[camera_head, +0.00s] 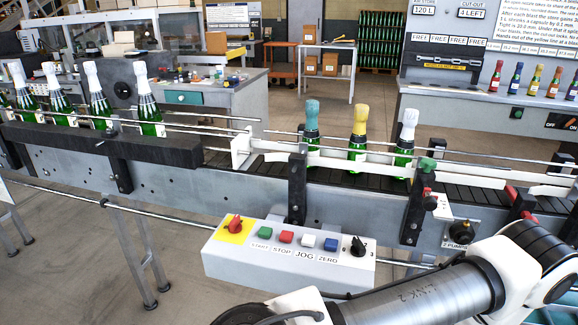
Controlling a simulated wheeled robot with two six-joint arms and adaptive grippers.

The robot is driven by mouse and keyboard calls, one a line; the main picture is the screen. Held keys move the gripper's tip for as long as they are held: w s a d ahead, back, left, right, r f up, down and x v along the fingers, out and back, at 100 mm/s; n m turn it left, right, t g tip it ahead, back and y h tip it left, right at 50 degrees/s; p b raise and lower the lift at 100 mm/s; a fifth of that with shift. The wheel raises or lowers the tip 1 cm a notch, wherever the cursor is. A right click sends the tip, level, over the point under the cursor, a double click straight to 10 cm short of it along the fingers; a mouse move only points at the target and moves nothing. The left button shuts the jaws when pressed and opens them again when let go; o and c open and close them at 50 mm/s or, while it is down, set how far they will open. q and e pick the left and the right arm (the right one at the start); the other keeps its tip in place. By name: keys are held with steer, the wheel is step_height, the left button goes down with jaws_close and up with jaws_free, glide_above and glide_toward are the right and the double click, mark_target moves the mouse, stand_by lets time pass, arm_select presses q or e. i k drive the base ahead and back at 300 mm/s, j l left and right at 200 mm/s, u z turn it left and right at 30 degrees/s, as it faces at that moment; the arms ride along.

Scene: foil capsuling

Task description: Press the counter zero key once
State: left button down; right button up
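A pale control box (288,266) hangs on the front of the conveyor, low in the middle of the head view. Its blue key (331,244) sits above the label ZERO, right of the white key (308,240) labelled JOG. The red key (286,237) is labelled STOP and the green key (265,233) START. The blue key's top is uncovered and nothing touches it. My white and grey arm links cross the lower right, in front of and below the box. Neither gripper shows in the view.
A red knob (235,223) on a yellow plate and a black selector (357,246) flank the keys. Green bottles with foil tops (358,140) stand on the conveyor (459,191) behind. A chrome rail (75,195) runs along its front. Air above the box is clear.

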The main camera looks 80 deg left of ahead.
mark_target(330, 244)
steer(key=u, duration=2.35)
